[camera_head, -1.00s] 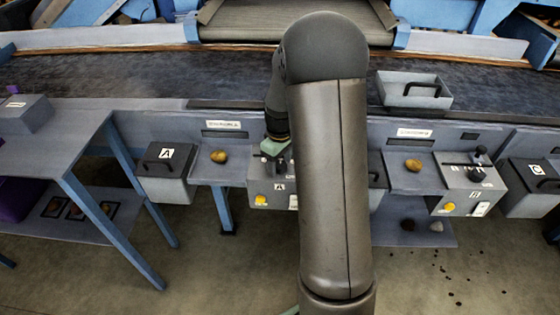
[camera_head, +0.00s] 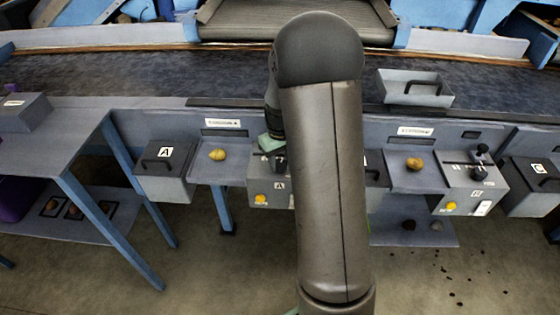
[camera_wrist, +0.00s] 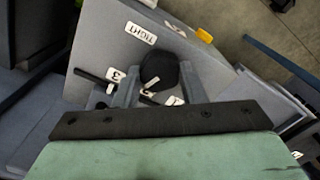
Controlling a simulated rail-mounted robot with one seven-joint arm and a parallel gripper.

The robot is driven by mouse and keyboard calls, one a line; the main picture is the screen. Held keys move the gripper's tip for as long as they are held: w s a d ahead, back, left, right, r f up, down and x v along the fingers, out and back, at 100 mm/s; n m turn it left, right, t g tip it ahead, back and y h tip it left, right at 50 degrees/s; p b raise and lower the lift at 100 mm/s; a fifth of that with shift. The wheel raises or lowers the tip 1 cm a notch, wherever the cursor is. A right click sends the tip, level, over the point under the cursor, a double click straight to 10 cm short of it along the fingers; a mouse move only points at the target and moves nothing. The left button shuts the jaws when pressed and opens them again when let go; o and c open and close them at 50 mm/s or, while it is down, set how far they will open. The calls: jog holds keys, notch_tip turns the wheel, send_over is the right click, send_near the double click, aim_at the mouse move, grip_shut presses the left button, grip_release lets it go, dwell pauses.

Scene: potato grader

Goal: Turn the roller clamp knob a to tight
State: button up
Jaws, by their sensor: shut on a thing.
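The round black roller clamp knob (camera_wrist: 158,70) stands on the sloped grey panel of the unit marked A (camera_head: 262,186). My gripper (camera_wrist: 160,82) has its two grey fingers on either side of the knob and is shut on it. A white pointer line shows on the knob's near side. A white label reading TIGHT (camera_wrist: 140,33) is on the panel above and left of the knob in the wrist view, clear of the pointer line. In the head view my gripper (camera_head: 270,147) is over unit A, and my arm hides the unit's right part.
A lidded grey bin marked A (camera_head: 163,172) and a tray with a potato (camera_head: 218,155) stand left of unit A. A similar unit (camera_head: 472,185) with black knobs stands to the right. A black bar (camera_wrist: 95,78) lies left of the knob in the wrist view.

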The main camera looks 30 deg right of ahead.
aim_at(281, 163)
jog(key=m, duration=0.5)
jog(key=shift+m, duration=0.3)
jog(key=m, duration=0.4)
jog(key=shift+r, duration=0.1)
jog(key=m+p, duration=0.1)
jog(key=m, duration=0.4)
jog(key=shift+d+m, duration=0.1)
jog(key=shift+m, duration=0.3)
jog(key=shift+m+p, duration=0.85)
jog(key=shift+m, duration=1.25)
jog(key=o, duration=1)
notch_tip(281, 163, up, 17)
jog(key=shift+r, duration=0.15)
